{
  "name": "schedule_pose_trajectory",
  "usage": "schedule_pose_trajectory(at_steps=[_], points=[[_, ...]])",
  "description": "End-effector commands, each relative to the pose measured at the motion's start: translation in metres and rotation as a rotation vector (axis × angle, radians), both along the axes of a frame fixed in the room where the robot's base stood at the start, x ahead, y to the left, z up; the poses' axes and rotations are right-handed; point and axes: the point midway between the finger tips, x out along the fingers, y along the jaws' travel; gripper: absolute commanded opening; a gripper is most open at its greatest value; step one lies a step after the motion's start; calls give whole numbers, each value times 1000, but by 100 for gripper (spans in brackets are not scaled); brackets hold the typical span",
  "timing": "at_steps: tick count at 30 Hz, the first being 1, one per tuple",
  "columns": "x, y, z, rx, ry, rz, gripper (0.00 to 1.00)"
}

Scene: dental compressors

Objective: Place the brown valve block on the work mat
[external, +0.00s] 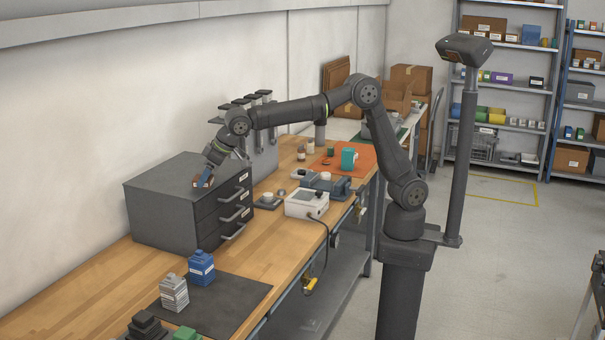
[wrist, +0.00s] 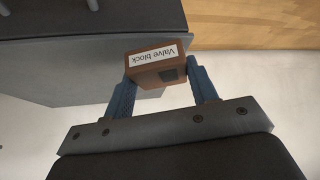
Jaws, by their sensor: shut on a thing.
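The brown valve block (wrist: 150,74) carries a white label reading "Valve block" in the wrist view. My gripper (wrist: 162,78) is shut on it, with one blue finger on each side. In the external view my gripper (external: 204,178) points down at the top of the grey drawer cabinet, near its front edge; I cannot tell whether the block touches the cabinet. Two mats lie on the bench: a dark mat (external: 235,315) at the near end and an orange mat (external: 362,158) farther back. I cannot tell which is the work mat.
The grey drawer cabinet (external: 160,185) stands against the wall. A teal container (external: 348,159) is on the orange mat. A white device (external: 307,204) sits between.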

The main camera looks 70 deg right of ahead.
Motion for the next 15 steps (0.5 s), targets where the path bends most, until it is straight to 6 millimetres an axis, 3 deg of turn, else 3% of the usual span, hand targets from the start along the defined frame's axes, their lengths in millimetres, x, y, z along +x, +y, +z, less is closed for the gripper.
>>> schedule_pose_trajectory(at_steps=[1, 3, 6, 12, 15], points=[[-17, 27, -3, -1, 0, 30, 24], [-38, 58, -13, -3, 1, 70, 24], [-66, 89, -46, -5, 4, 156, 24], [-112, 126, -108, -4, 1, 330, 24], [-128, 136, -126, -1, 1, 387, 24]])
